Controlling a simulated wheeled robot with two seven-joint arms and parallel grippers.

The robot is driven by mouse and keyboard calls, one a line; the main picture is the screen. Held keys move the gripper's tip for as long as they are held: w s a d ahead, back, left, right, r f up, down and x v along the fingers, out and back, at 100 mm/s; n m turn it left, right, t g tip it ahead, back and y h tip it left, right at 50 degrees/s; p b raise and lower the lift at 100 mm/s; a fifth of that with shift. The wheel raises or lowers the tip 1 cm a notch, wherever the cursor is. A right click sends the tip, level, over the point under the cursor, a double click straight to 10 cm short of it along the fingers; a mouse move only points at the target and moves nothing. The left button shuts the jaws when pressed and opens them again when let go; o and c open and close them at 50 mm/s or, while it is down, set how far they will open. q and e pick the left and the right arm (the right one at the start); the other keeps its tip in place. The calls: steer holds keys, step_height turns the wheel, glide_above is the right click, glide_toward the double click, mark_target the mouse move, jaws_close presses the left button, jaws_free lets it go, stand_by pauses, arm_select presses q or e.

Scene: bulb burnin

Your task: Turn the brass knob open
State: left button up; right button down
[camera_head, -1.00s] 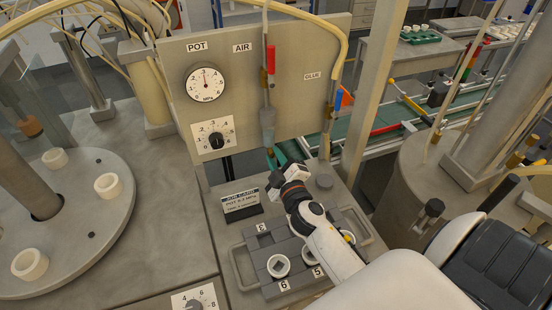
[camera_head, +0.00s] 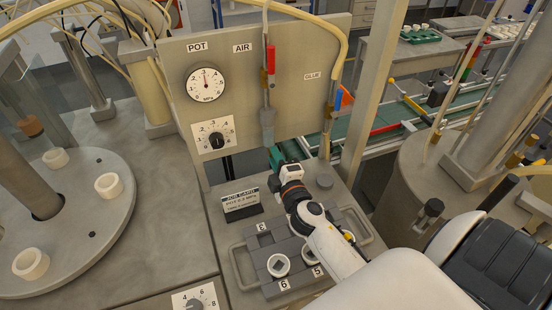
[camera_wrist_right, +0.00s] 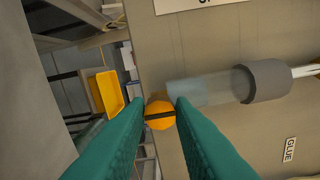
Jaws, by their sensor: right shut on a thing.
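The brass knob (camera_wrist_right: 160,115) is a round orange-brass piece with a dark slot across its face, seen in the wrist view beside the end of a clear tube (camera_wrist_right: 205,88). My right gripper (camera_wrist_right: 160,112) has its teal fingers on either side of the knob and is shut on it. In the head view my right gripper (camera_head: 277,157) is below the AIR tube (camera_head: 268,122), near the panel's lower edge; the knob cannot be made out there. My left gripper is not in view.
The upright panel (camera_head: 300,65) carries a POT gauge (camera_head: 205,83) and a dial (camera_head: 215,138). A job card (camera_head: 240,202) and a grey tray (camera_head: 241,268) with white-rimmed parts are near my right arm. A round table (camera_head: 85,250) stands at left.

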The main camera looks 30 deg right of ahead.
steer(key=c, duration=1.3)
jaws_free()
steer(key=shift+o, duration=0.2)
steer(key=b+v, duration=0.3)
steer(key=v, duration=0.9)
steer(key=shift+b, duration=0.35)
steer(key=shift+a, duration=0.1)
